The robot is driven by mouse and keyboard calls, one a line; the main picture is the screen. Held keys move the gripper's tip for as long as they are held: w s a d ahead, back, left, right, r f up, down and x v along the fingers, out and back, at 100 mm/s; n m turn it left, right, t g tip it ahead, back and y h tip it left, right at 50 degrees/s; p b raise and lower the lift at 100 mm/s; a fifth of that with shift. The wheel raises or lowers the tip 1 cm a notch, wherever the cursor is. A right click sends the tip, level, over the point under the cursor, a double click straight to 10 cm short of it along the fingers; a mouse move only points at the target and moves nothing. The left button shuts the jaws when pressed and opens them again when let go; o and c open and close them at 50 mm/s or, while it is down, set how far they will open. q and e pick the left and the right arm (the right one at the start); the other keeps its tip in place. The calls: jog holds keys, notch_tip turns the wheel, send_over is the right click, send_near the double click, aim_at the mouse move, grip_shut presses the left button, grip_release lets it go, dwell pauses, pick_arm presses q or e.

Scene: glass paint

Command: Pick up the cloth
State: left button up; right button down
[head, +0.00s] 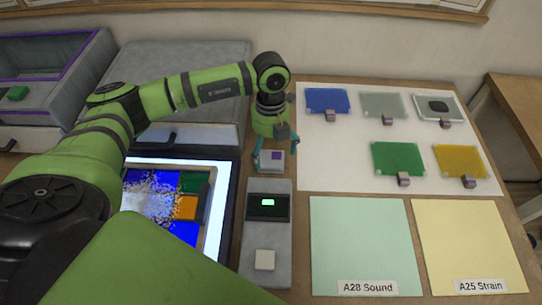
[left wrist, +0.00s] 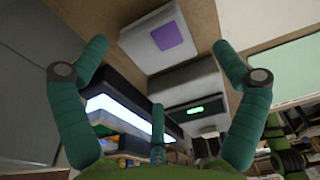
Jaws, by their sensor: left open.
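No loose spread cloth shows. A small pale grey, flat, squarish piece with a purple square (head: 265,166) lies on the table behind the grey device; I cannot tell for certain that it is the cloth. It also shows in the left wrist view (left wrist: 153,48), large and near the top. My left gripper (head: 275,151) is above it, its teal fingers spread on either side. In the left wrist view the open fingers (left wrist: 160,50) have nothing held between them. My right gripper is not in view.
A grey device with a small green display (head: 267,221) and a pale square pad (head: 264,260) stands in front. A lit panel (head: 213,220) is at left. Several coloured glass plates, including a green one (head: 397,159), lie on a white sheet (head: 333,164) at right.

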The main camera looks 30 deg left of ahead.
aim_at(271, 159)
pick_arm(q)
notch_tip(271, 159, down, 3)
jog(key=shift+f, duration=0.15)
jog(key=c, duration=1.2)
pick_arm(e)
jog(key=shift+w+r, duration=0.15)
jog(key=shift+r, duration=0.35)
